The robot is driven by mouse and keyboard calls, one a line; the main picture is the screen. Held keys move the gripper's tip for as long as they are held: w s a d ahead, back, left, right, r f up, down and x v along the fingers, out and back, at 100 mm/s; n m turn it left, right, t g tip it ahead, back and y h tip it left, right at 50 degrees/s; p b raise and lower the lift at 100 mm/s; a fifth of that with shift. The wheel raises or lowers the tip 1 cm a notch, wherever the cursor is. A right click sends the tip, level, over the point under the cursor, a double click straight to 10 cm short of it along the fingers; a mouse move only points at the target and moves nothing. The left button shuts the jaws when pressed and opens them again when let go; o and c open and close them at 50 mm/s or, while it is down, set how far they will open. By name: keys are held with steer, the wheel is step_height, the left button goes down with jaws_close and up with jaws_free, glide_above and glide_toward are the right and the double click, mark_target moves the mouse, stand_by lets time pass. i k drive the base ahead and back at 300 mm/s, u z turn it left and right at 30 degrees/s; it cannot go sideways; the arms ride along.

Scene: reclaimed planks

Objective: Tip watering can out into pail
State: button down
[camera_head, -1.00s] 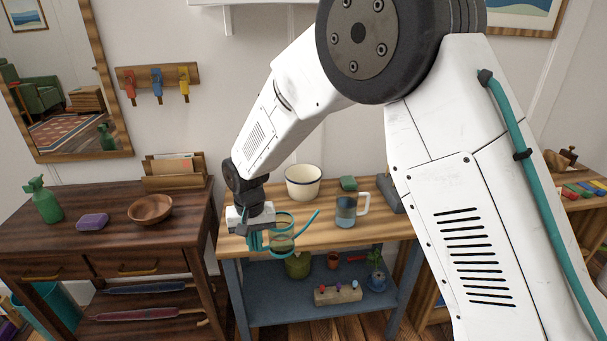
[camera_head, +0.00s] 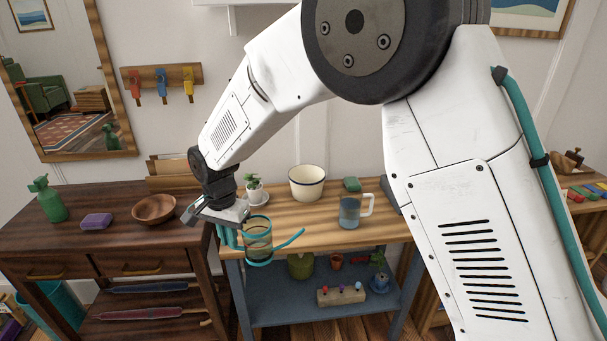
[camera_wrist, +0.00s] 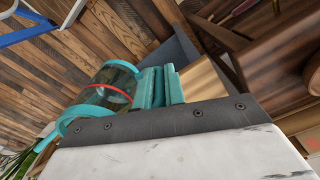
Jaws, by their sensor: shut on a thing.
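The watering can (camera_head: 258,241) is see-through with teal rims and a teal spout pointing right. It hangs roughly upright at the bench's front left edge. My gripper (camera_head: 228,236) is shut on it at its left side, where the handle is; the exact grip is partly hidden. In the wrist view the can (camera_wrist: 112,80) shows a red line around it, beside the teal fingers (camera_wrist: 158,87). How much is inside is unclear. A white, dark-rimmed vessel (camera_head: 307,183) stands at the bench's back; a teal pail-like bin (camera_head: 50,306) stands on the floor at lower left.
The dark cabinet (camera_head: 100,235) at left carries a wooden bowl (camera_head: 154,209), purple block and green spray bottle.

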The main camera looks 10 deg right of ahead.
mark_target(306, 181)
steer(key=i, duration=1.5)
